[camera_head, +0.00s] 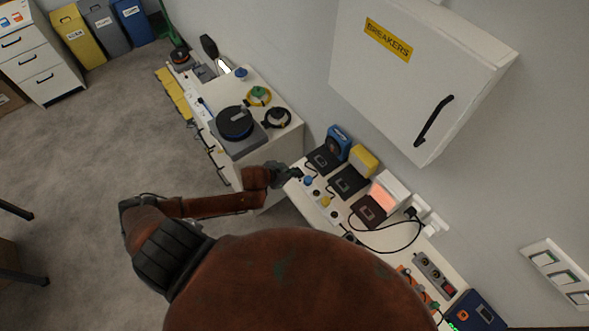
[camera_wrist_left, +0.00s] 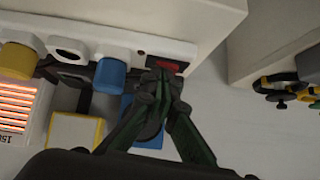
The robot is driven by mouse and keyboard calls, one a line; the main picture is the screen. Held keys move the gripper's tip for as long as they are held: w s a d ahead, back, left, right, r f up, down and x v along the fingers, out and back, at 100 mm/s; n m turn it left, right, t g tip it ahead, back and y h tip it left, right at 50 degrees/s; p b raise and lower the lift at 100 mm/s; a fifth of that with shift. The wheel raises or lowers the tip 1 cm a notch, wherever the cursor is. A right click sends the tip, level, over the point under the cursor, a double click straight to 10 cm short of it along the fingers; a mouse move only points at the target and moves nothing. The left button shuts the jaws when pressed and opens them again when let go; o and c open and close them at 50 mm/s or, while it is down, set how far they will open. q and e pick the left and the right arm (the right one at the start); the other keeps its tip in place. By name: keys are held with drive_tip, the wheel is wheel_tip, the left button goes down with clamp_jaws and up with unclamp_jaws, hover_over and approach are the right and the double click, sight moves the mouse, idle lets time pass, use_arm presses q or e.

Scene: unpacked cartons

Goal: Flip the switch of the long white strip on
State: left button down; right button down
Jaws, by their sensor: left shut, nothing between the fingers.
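The long white strip (camera_head: 313,194) lies along the bench's front edge, with blue and yellow plugs in it. In the left wrist view the strip (camera_wrist_left: 122,42) shows a yellow plug (camera_wrist_left: 17,61), an empty round socket (camera_wrist_left: 68,48), a blue plug (camera_wrist_left: 110,75) and, at its end, a dark red switch (camera_wrist_left: 163,65). A small dark red dot sits beside the switch, with no glow visible. My left gripper (camera_wrist_left: 162,84) is shut and empty, its tips right at the switch and partly covering it; I cannot tell whether they touch. In the head view my left gripper (camera_head: 294,174) is at the strip's far end.
Behind the strip stand a blue device (camera_head: 338,141), a yellow box (camera_head: 364,160) and a glowing heater (camera_head: 388,190). A breaker cabinet (camera_head: 415,75) hangs above. Another cabinet with a cable reel (camera_head: 234,122) stands to the left, across a gap. Black cables lie on the bench at right.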

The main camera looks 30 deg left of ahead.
use_arm(q)
drive_tip(key=shift+r, duration=0.15)
drive_tip(key=shift+d+r+p, duration=0.1)
drive_tip(key=shift+r+p, duration=0.15)
drive_tip(key=shift+p, duration=0.1)
drive_tip(key=r+p, duration=0.3)
drive_tip(key=p, duration=0.1)
drive_tip(key=shift+d+r, duration=0.2)
drive_tip(key=shift+r, duration=0.15)
drive_tip(key=v, duration=0.9)
drive_tip(key=shift+s, duration=0.45)
drive_tip(key=shift+r, duration=0.2)
